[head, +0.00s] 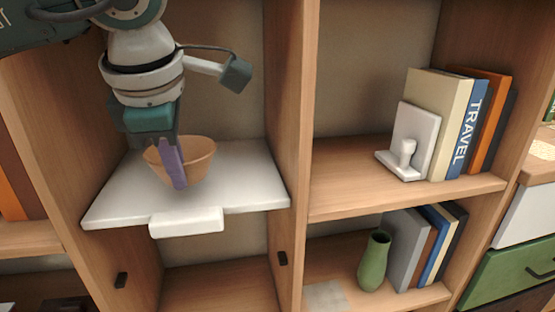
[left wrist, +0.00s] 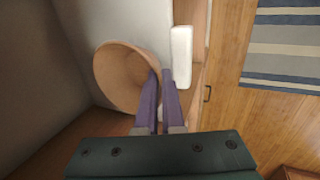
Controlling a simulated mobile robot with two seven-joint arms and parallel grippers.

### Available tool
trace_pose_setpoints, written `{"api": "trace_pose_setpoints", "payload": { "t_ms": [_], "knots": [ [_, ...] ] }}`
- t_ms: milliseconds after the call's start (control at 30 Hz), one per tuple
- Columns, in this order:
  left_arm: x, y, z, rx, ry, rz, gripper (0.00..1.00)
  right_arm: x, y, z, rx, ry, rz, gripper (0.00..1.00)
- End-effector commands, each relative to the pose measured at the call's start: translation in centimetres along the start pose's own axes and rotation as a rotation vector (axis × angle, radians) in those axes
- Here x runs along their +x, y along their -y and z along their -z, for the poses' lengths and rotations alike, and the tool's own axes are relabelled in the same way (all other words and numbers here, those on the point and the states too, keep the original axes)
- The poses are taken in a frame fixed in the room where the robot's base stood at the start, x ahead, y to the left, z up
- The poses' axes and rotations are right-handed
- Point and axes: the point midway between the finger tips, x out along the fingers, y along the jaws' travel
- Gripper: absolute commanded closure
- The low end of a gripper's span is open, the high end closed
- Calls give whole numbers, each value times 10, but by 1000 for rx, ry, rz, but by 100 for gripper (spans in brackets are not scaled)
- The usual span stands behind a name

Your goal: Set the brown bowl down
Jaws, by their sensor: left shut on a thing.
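The brown bowl (head: 201,160) is at my left gripper (head: 172,165), over the white shelf board (head: 253,182) in the left cubby. The gripper's purple fingers are shut on the bowl's rim at its near left side. In the left wrist view, the bowl (left wrist: 122,75) shows its open inside and the fingers (left wrist: 160,85) pinch its rim. The bowl looks roughly upright in the head view. I cannot tell whether its base touches the board. My right gripper is in neither view.
The board has a white front tab (head: 187,222). Wooden uprights stand close on both sides of the cubby. To the right are books (head: 452,125) with a white bookend (head: 414,140), and a green vase (head: 374,262) below. A striped rug (left wrist: 285,45) lies on the floor.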

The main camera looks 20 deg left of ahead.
Motion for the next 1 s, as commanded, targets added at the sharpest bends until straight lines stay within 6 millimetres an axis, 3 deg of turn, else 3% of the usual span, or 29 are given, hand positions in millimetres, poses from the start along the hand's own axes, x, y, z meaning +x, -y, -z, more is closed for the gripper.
{"api": "trace_pose_setpoints", "payload": {
  "t_ms": [200,467,667,1000],
  "knots": [
    [15,-36,-1,-2,1,0,100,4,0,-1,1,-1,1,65],
    [20,-50,-1,0,1,0,100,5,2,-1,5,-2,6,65],
    [51,-35,-1,2,0,2,100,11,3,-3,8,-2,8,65],
    [55,-34,-1,2,0,0,100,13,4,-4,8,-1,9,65]
  ]
}}
